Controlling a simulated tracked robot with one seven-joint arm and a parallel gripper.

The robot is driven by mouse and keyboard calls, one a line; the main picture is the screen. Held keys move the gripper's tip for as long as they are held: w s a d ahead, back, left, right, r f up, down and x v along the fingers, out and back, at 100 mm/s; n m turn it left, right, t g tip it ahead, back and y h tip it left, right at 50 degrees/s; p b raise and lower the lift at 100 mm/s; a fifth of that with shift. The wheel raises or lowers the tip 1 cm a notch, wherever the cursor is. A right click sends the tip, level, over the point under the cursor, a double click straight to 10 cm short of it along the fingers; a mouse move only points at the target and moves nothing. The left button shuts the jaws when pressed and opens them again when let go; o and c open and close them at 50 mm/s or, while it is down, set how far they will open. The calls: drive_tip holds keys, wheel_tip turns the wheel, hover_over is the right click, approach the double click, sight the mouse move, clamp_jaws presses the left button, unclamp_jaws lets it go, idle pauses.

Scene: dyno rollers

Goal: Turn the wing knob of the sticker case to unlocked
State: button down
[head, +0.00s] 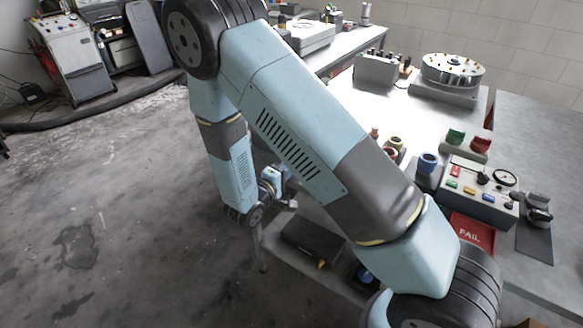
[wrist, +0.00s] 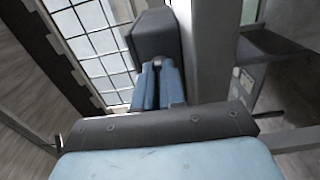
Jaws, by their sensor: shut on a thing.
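My gripper (wrist: 157,66) shows in the wrist view with its two blue fingers close together. They are shut on a small dark part, mostly hidden between the tips, at the lower end of a dark grey block (wrist: 155,34). I cannot tell for sure whether this block is the sticker case and the part its wing knob; no lock marking is readable. In the head view my gripper (head: 273,180) is small, left of the bench's near edge, and its fingertips are hard to make out.
A black flat box (head: 312,241) with a small yellow part lies low beside the bench. The bench carries a control box (head: 478,190), a red FAIL tray (head: 472,232) and a round metal device (head: 452,72). Open floor (head: 140,215) lies left. A grey post (wrist: 212,50) stands right of the block.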

drive_tip(key=shift+s+d+f, duration=0.1)
drive_tip(key=shift+s+f, duration=0.05)
drive_tip(key=shift+f, duration=0.1)
drive_tip(key=c, duration=1.2)
unclamp_jaws()
drive_tip(key=shift+r, duration=0.15)
drive_tip(key=v, duration=1.3)
drive_tip(key=shift+s+a, duration=0.2)
drive_tip(key=shift+a, duration=0.1)
